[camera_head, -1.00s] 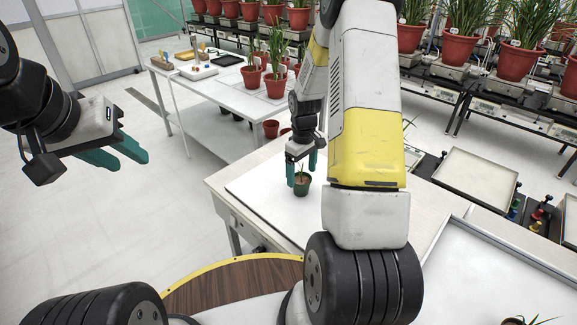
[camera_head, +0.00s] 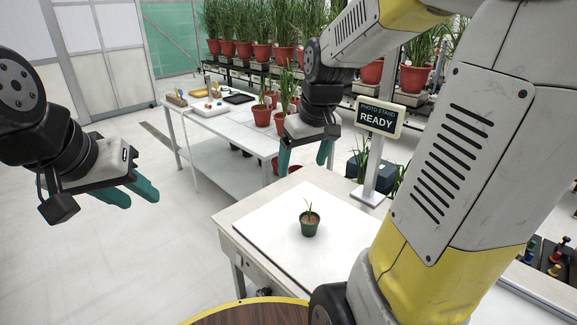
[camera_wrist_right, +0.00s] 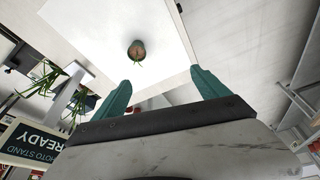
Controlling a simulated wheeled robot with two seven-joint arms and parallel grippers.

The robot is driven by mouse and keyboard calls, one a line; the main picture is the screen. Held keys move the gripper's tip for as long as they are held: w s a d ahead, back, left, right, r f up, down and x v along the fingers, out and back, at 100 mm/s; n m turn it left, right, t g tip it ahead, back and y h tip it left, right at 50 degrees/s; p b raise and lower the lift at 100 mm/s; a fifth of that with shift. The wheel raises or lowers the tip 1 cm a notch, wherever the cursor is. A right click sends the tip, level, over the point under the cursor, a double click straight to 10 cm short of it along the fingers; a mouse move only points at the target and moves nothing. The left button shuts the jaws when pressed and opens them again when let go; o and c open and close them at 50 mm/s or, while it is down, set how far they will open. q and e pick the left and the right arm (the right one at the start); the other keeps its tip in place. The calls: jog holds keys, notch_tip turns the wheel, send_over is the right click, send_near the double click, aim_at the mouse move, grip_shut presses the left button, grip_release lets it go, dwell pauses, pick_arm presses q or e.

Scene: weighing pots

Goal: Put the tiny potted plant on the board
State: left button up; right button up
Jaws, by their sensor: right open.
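The tiny potted plant (camera_head: 310,224), a small green pot with brown soil and a thin green sprout, stands upright on the white board (camera_head: 268,222) on the near table. In the right wrist view the plant (camera_wrist_right: 136,50) sits on the white board (camera_wrist_right: 95,20), apart from the fingers. My right gripper (camera_head: 304,158) is open and empty, raised above and beyond the pot. Its teal fingers (camera_wrist_right: 160,92) are spread in the wrist view. My left gripper (camera_head: 132,193) hangs empty over the floor at the left, its two teal fingers apart.
A sign reading "PHOTO STAND READY" (camera_head: 380,117) stands on a post behind the board. A white table (camera_head: 210,120) with red pots and trays is further back. Racks of red potted plants (camera_head: 262,52) line the rear. A wooden round surface (camera_head: 250,312) is in front.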

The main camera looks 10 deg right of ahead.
jog(key=s+a+r+m+t+y, duration=0.1)
jog(key=s+a+r, duration=0.3)
jog(key=s, duration=0.8)
jog(key=shift+s+r+m+t, duration=0.2)
jog(key=shift+r+m+t, duration=0.4)
jog(key=shift+m+t, duration=0.15)
jog(key=shift+a, duration=0.1)
jog(key=shift+c, duration=0.3)
